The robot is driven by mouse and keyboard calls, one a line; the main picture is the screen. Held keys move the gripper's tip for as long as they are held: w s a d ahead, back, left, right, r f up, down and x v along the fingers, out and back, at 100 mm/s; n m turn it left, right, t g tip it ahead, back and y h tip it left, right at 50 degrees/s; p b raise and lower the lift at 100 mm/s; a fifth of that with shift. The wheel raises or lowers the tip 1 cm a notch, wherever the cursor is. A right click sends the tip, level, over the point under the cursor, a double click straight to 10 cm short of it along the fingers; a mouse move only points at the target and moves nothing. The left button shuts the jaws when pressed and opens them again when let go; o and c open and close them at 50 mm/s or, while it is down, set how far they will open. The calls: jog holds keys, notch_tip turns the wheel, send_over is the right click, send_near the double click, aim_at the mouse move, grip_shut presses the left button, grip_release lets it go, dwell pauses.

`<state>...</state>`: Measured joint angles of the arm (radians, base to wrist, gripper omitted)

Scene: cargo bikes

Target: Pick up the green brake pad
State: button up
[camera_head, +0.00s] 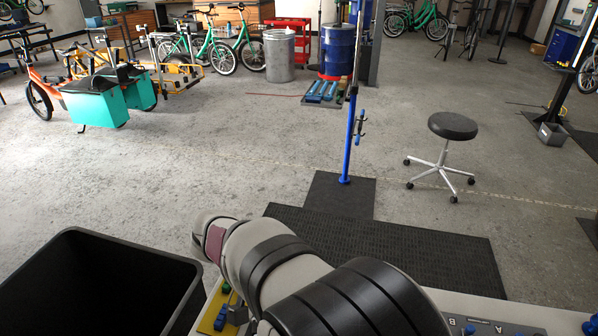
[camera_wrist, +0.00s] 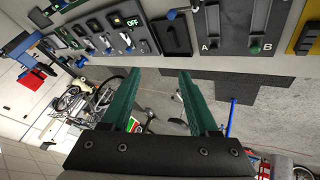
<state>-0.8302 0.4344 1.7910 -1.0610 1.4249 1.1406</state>
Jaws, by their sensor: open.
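A small green piece (camera_head: 226,287) shows at the far end of a yellow plate (camera_head: 208,318) on the panel in the head view, left of my arm. It may be the green brake pad, but it is too small to be sure. In the wrist view another small green piece (camera_wrist: 256,46) sits by the letter B, and I cannot tell what it is. My gripper (camera_wrist: 159,75) has two green fingers spread apart with nothing between them. The panel's edge and the floor lie beyond them. In the head view my arm hides part of the panel.
A black open bin (camera_head: 100,240) stands left of the panel. In the wrist view, the panel (camera_wrist: 190,62) carries switches, a lit display (camera_wrist: 133,21) and dark slots. A black stool (camera_head: 452,126) and a blue post (camera_head: 349,140) stand on the floor beyond.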

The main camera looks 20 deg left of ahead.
jog(key=s+a+f+n+t+y, duration=0.1)
jog(key=s+a+f+t, duration=0.2)
jog(key=a, duration=0.6)
jog(key=a+f+t+y, duration=0.15)
jog(key=a+f, duration=0.25)
jog(key=a, duration=0.5)
jog(key=s+a+f+n+t+y, duration=0.15)
jog(key=a+f+t, duration=0.25)
jog(key=a, duration=0.5)
jog(key=x, duration=0.9)
jog(key=shift+s+f, duration=0.1)
jog(key=shift+f, duration=0.1)
jog(key=x, duration=0.4)
jog(key=d+x, duration=0.1)
jog(key=x, duration=0.1)
jog(key=shift+s+f, duration=0.1)
jog(key=shift+f, duration=0.15)
grip_shut()
